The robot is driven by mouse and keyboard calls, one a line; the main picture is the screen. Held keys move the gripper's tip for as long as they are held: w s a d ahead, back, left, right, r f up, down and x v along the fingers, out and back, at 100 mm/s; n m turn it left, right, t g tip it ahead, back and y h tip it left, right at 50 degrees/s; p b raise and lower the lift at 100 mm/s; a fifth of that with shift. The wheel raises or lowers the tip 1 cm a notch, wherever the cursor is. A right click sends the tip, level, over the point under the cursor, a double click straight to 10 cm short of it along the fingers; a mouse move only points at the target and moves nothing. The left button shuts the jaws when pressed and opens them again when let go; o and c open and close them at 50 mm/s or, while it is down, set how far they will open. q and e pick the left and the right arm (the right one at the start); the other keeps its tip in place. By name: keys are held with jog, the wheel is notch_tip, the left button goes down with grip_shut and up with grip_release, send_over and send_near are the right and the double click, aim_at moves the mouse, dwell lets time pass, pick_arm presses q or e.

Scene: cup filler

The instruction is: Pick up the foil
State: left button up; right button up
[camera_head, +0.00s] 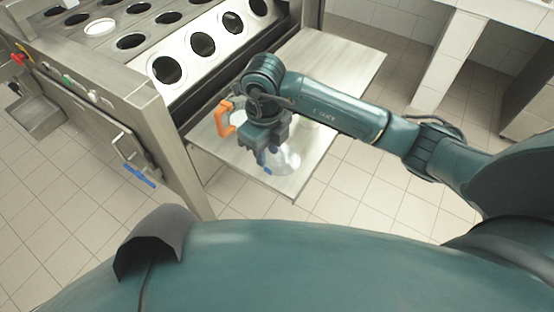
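A pale, see-through round thing (287,161) lies on the metal side shelf, partly hidden by my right gripper. It may be the foil, but I cannot tell for sure. My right gripper (268,160) points down over the shelf, with its blue fingertips at the left edge of this thing. The gap between the fingers is too small to judge, and I cannot tell whether they touch it. My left gripper is not in view.
The metal shelf (345,62) juts out from the cup filler (72,62), which has rows of round holes. An orange handle (224,119) stands just left of my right gripper. A blue-handled valve (139,176) sticks out at the machine's front. Tiled floor lies around.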

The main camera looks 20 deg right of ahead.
aim_at(268, 168)
jog(key=shift+f+p, duration=0.4)
jog(key=shift+f, duration=2.5)
grip_shut()
